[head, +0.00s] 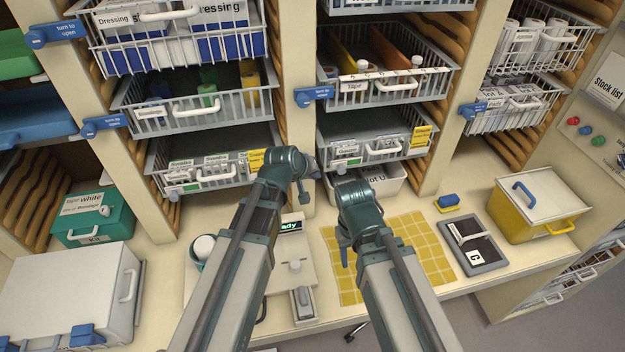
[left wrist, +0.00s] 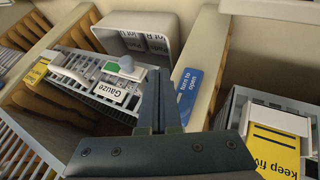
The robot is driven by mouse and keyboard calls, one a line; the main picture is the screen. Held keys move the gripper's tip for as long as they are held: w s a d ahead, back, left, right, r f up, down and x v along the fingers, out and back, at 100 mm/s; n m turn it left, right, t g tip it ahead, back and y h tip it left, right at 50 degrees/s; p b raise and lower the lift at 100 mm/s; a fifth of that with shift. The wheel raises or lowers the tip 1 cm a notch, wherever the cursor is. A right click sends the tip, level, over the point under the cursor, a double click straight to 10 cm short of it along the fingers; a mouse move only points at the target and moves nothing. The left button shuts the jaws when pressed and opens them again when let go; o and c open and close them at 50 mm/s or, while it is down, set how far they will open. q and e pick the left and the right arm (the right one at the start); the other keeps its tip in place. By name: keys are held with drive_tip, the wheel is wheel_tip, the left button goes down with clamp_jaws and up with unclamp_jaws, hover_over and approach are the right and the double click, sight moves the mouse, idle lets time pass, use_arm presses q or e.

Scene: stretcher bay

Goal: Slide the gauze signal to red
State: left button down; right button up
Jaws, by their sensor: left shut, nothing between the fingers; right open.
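The gauze drawer (head: 375,150) is a grey wire basket with a white "Gauze" label (head: 346,150) on its front. Its signal (head: 347,163), below the label, shows green beside a pale knob. In the left wrist view the Gauze label (left wrist: 108,91) appears upside down, with the green signal and grey-blue knob (left wrist: 126,64) near it. My left gripper (head: 314,167) is shut and empty, just left of the signal in the head view. Its fingers (left wrist: 160,100) look apart from the knob. My right gripper (head: 343,245) is open and empty above the yellow mat.
A white bin (head: 380,184) sits under the gauze drawer. A blue turn-to-open latch (left wrist: 188,90) is close beside my left fingers. The neighbouring left drawer (head: 205,172) has several labels. The yellow gridded mat (head: 405,235), dark clipboard (head: 474,246) and yellow box (head: 530,215) lie on the counter.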

sight(341, 168)
use_arm(q)
drive_tip(key=w+d+f+b, duration=0.2)
drive_tip(key=w+d+f, duration=0.1)
drive_tip(key=w+d, duration=0.1)
drive_tip(key=shift+w+d, duration=0.35)
drive_tip(key=shift+d, duration=0.1)
use_arm(e)
wheel_tip(341, 168, down, 3)
drive_tip(key=shift+f, duration=0.1)
use_arm(q)
drive_tip(key=shift+f, duration=0.1)
drive_tip(key=d, duration=0.1)
drive_tip(key=w+d, duration=0.1)
drive_tip(key=d, duration=0.3)
drive_tip(key=shift+w+d, duration=0.1)
drive_tip(key=shift+w, duration=0.25)
use_arm(e)
drive_tip(key=shift+a, duration=0.1)
